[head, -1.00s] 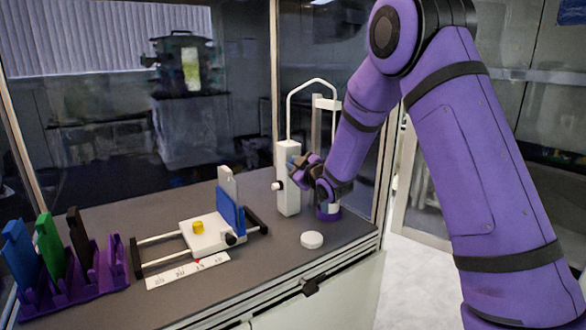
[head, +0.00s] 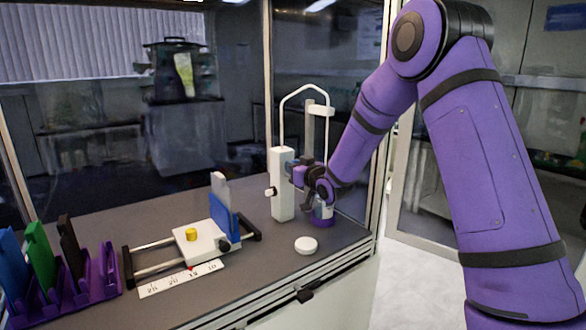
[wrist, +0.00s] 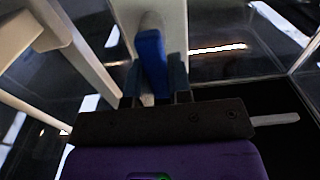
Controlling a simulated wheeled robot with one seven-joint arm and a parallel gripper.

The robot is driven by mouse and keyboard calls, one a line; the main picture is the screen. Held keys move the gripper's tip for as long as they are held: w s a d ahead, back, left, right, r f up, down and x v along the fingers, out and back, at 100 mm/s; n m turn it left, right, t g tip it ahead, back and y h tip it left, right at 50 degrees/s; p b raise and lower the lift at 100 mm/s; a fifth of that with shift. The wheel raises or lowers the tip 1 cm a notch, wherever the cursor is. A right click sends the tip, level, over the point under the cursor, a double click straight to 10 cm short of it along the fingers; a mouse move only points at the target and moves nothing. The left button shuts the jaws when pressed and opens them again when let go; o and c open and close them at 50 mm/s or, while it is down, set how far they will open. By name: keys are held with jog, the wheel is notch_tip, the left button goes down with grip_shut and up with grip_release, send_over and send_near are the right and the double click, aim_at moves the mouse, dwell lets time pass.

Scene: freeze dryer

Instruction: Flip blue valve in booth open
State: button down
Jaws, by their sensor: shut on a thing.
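The blue valve handle (wrist: 151,62) sticks out from a white post in the wrist view, between the two dark fingers of my gripper (wrist: 155,82). My gripper is shut on the handle. In the head view, my gripper (head: 298,174) is at the right side of the upright white post (head: 282,195), near its top. The handle is mostly hidden there by the fingers and wrist. A white knob (head: 270,191) sits on the post's left side.
A white-and-purple container (head: 323,215) stands close below my wrist. A white round lid (head: 306,245) lies in front. A white slider with a blue plate (head: 222,215) and a purple rack (head: 98,275) stand left. Glass walls enclose the bench behind.

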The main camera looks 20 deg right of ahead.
jog(key=shift+f, duration=0.15)
dwell(0.3)
jog(key=c, duration=1)
grip_release()
jog(key=shift+c, duration=0.2)
jog(key=shift+s+d, duration=0.1)
jog(key=v, duration=1)
jog(key=shift+s, duration=0.35)
jog(key=shift+d, duration=0.1)
